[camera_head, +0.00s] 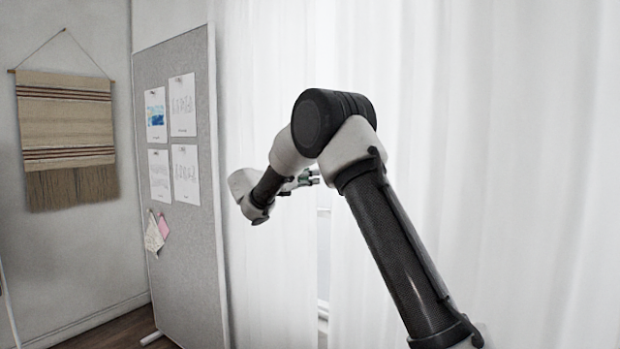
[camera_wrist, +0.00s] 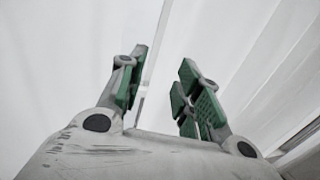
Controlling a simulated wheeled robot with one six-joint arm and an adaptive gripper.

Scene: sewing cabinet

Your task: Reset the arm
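My arm (camera_head: 380,215) rises from the lower right in the head view and bends at a raised elbow towards the left. Nothing is held between the pads. Pale curtain fabric shows behind the fingers; I cannot tell how far away it is.
White curtains (camera_head: 500,120) fill the middle and right behind my arm. A grey pinboard panel (camera_head: 185,265) with several papers stands left of the arm. A woven wall hanging (camera_head: 65,125) hangs on the far left wall. Some dark floor (camera_head: 115,335) shows at the lower left.

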